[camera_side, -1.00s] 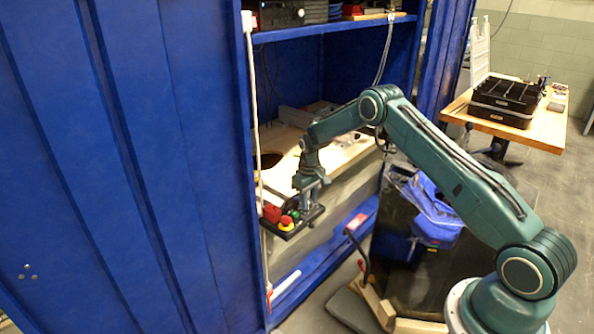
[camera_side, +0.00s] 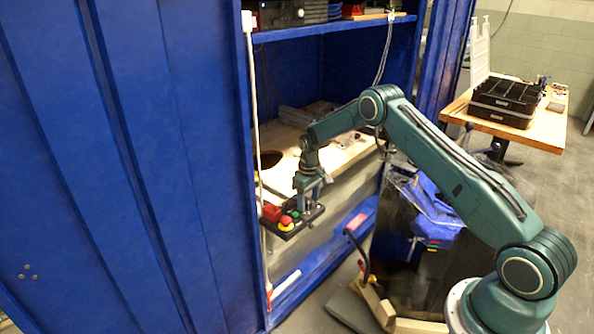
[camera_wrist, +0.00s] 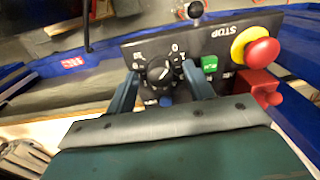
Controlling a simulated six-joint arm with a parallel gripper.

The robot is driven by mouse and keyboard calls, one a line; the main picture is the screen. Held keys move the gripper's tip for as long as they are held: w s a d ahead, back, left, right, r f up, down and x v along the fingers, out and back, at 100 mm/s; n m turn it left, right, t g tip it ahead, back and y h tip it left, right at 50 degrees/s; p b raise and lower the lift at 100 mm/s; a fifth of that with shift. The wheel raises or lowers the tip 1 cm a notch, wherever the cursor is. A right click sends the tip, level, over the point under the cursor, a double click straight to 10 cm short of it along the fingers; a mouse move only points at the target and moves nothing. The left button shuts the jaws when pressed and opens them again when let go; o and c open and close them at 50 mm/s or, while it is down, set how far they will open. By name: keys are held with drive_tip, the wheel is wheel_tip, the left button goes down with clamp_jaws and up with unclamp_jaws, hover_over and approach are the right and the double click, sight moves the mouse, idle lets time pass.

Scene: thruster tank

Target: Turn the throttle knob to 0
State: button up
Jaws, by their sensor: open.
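The throttle knob (camera_wrist: 159,72) is a round black dial with a light pointer mark, on a black control panel (camera_wrist: 218,42). In the wrist view, white markings surround it, with a 0 near its upper right. My gripper (camera_wrist: 158,80) is open, one finger on each side of the knob. I cannot tell whether the fingers touch it. In the side view my gripper (camera_side: 307,203) is down at the panel (camera_side: 300,220) and hides the knob.
A red emergency stop button (camera_wrist: 262,51) on a yellow collar, a green button (camera_wrist: 209,63) and a red block (camera_wrist: 260,84) sit right of the knob. A black ball-ended lever (camera_wrist: 195,10) stands at the panel's far edge. The blue cabinet wall (camera_side: 200,150) is close by.

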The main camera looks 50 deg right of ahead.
sight(309, 201)
drive_tip(key=shift+r, duration=0.15)
wheel_tip(309, 201, up, 14)
drive_tip(key=shift+f, duration=0.25)
idle(0.4)
